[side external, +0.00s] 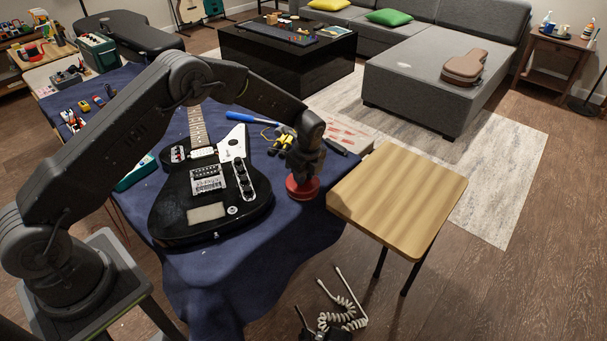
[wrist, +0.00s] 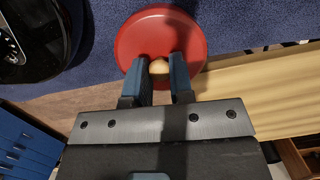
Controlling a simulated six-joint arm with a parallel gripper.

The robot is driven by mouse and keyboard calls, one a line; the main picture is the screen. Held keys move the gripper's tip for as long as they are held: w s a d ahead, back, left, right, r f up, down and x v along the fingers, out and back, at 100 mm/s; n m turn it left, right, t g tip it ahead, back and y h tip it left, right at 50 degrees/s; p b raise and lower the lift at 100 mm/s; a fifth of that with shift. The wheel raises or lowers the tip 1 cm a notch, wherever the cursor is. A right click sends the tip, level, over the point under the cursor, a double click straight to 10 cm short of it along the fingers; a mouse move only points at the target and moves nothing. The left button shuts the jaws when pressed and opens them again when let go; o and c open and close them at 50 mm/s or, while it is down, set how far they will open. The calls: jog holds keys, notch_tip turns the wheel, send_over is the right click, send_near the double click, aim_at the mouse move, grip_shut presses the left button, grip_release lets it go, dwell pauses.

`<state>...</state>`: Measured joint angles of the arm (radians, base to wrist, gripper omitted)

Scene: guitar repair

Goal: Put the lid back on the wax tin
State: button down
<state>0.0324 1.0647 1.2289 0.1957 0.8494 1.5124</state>
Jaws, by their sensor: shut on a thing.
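A round red lid (wrist: 135,38) with a small pale knob (wrist: 158,68) fills the upper middle of the wrist view. My gripper (wrist: 163,62) has its two fingers on either side of the knob and is shut on it. In the side view my gripper (side external: 302,170) points down over the red lid (side external: 302,188), near the right edge of the blue-clothed table. No separate wax tin can be made out; the lid hides whatever is under it. I cannot tell whether the lid rests on something or hangs just above the cloth.
A black electric guitar (side external: 222,215) lies on the blue cloth (side external: 270,270), left of my gripper. A wooden-topped stool (side external: 400,195) stands close on the right. Yellow-and-black pliers (side external: 284,138), a blue-handled tool (side external: 250,118) and a printed box (side external: 350,137) lie behind.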

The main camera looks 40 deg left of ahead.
jog(key=shift+c, duration=2.2)
grip_release()
jog(key=shift+r, duration=0.15)
jog(key=shift+r, duration=3.35)
grip_shut()
jog(key=shift+f, duration=0.2)
